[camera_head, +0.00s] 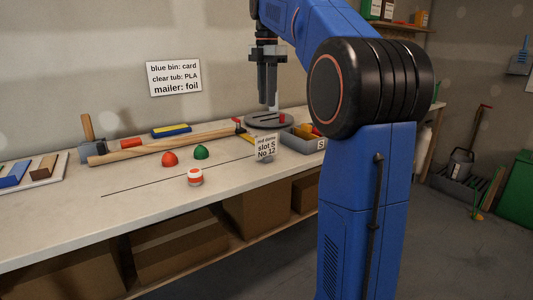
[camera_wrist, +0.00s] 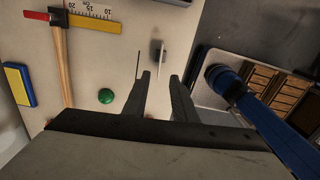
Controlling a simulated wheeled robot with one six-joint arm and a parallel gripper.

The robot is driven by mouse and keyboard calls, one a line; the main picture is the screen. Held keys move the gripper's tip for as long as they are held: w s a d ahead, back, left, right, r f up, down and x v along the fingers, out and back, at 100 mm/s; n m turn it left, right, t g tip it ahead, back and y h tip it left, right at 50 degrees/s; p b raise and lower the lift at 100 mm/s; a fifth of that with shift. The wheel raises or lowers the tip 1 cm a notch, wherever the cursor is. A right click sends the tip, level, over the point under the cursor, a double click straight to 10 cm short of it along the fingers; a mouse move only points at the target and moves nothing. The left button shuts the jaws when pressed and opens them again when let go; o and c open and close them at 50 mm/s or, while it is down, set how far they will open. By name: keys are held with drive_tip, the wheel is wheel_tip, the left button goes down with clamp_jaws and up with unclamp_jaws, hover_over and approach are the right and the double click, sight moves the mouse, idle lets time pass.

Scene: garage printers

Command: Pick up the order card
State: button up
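The order card (camera_head: 266,147) is a small white card with black print, including "slot S" and "No 12". It stands upright near the front edge of the workbench. In the wrist view the card (camera_wrist: 158,50) shows nearly edge-on from above, just beyond my fingertips. My gripper (camera_head: 268,104) points down over the back of the bench in the head view, above and behind the card. In the wrist view my gripper (camera_wrist: 160,76) is open, with an empty gap between its two fingers and clear of the card.
A grey bin (camera_head: 303,141) marked S stands right of the card. A green dome (camera_head: 201,152), a red dome (camera_head: 170,159) and a red-and-white round piece (camera_head: 195,177) lie to its left. A long wooden handle (camera_head: 165,146) lies behind them. Bench surface (camera_head: 120,212) at front left is clear.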

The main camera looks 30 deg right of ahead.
sight(267, 156)
wheel_tip(267, 156, down, 17)
drive_tip(key=shift+a, duration=0.1)
idle(0.7)
drive_tip(key=shift+s+f, duration=0.1)
drive_tip(key=shift+f, duration=0.05)
idle(0.3)
clamp_jaws()
